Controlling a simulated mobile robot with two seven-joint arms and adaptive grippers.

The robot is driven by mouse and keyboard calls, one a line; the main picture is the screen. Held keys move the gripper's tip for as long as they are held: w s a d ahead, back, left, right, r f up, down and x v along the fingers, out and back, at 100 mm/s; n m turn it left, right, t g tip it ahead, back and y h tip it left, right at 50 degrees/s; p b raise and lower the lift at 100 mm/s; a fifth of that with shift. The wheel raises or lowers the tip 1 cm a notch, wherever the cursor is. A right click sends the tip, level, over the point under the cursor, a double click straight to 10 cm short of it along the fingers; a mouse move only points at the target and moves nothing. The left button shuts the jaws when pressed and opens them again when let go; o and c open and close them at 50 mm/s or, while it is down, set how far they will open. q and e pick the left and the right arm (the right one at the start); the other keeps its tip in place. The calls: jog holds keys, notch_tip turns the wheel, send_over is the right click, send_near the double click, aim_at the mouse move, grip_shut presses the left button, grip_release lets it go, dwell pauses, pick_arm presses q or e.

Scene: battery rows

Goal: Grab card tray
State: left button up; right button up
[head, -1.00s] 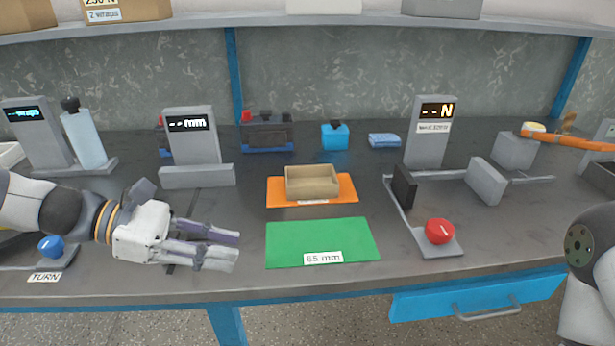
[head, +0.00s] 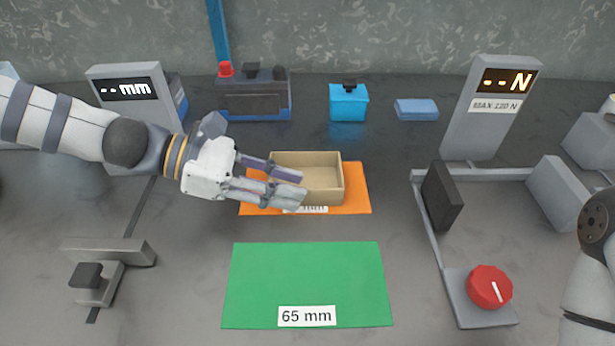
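The card tray (head: 326,197) is a small open tan box. It stands on the orange mat (head: 357,206) in the middle of the bench and looks empty. My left gripper (head: 289,180) reaches in from the left at the tray's left front corner. Its two fingers are apart, and part of the tray's left side is hidden behind them. I cannot tell whether a finger touches the tray. My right arm shows at the right edge, but its gripper is out of view.
A green mat (head: 305,275) labelled 65 mm lies bare in front. A force gauge reading N (head: 490,110), with a red knob (head: 489,287), stands right. A mm gauge (head: 128,95) stands left. A blue box (head: 348,102) and blue sponge (head: 416,109) sit behind.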

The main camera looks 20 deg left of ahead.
aim_at(309, 191)
pick_arm(q)
jog(key=x, duration=0.1)
jog(key=b+x, duration=0.1)
jog(key=x, duration=0.1)
jog(key=shift+s+d+f, duration=0.1)
jog(key=shift+d+f, duration=0.1)
jog(key=shift+f, duration=0.25)
jog(key=shift+d, duration=0.3)
jog(key=shift+w+r, duration=0.15)
jog(key=shift+w, duration=0.05)
grip_shut()
pick_arm(e)
jog(key=shift+s+f+g, duration=0.3)
jog(key=shift+s+f, duration=0.35)
jog(key=shift+f, duration=0.1)
